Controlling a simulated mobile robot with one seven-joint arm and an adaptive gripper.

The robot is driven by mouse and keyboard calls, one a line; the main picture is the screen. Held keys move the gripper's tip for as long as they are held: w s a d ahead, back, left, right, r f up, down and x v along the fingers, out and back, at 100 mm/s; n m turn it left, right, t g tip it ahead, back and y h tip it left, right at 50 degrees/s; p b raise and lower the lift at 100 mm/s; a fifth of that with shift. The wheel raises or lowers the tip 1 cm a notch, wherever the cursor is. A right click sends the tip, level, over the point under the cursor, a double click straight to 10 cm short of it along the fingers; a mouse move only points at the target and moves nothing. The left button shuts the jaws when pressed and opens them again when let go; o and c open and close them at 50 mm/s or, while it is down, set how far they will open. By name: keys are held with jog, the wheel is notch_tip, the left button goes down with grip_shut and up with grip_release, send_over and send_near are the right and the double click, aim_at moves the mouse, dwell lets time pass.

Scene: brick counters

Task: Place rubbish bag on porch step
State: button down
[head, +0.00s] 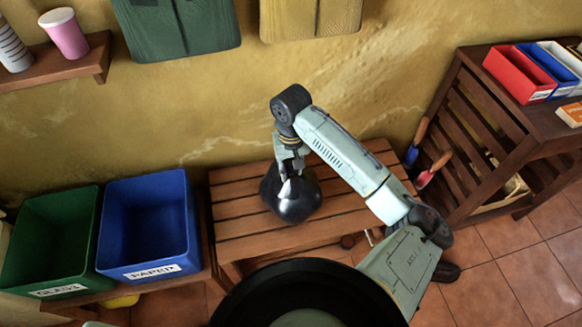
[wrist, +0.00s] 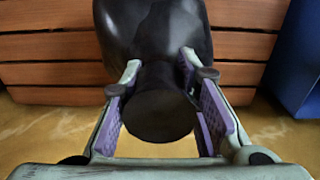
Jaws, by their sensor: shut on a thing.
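The rubbish bag (head: 293,201) is black and shiny, with a rounded body and a narrow neck. In the head view it is at the wooden slatted bench (head: 240,245), which looks like the porch step. I cannot tell whether its base touches the slats. My gripper (head: 288,172) is above it, pointing down. In the wrist view my gripper (wrist: 163,100) has its two purple-padded fingers on either side of the neck of the bag (wrist: 155,35), shut on it.
A blue PAPER bin (head: 150,225) and a green GLASS bin (head: 50,240) stand left of the bench. A dark wooden shelf unit (head: 500,130) with trays stands at the right. Hand tools (head: 430,170) lean between bench and shelf. The slats right of the bag are partly under my arm.

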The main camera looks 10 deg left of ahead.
jog(key=c, duration=1.2)
grip_release()
jog(key=shift+c, duration=0.2)
